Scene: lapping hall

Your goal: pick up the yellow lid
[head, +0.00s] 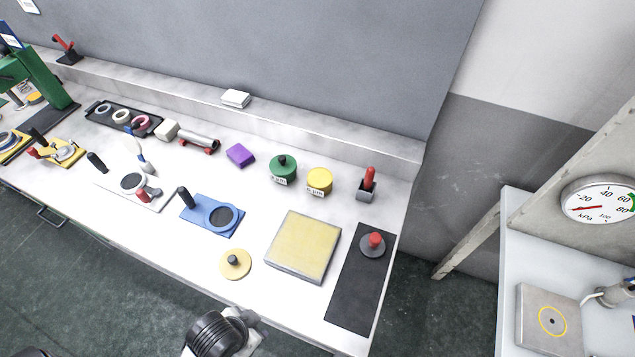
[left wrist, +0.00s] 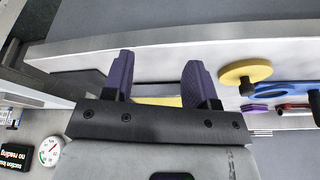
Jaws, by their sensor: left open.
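The yellow lid (head: 235,264) is a flat, pale yellow disc with a dark knob. It lies on the white bench near the front edge, left of the square yellow-topped plate (head: 328,247). The lid also shows in the left wrist view (left wrist: 245,72), right of the fingers and apart from them. My left gripper (left wrist: 162,80) is open, its two purple fingers spread with nothing held. A yellow patch shows behind the gap, probably the square plate. The fingertips do not show in the head view. My right gripper is not in view.
A yellow canister (head: 320,178) and a green canister (head: 283,168) stand behind. A blue fixture (head: 212,216) lies left of the lid. A black mat (head: 350,290) with a red-knobbed weight (head: 373,244) lies at the right. The bench around the lid is bare.

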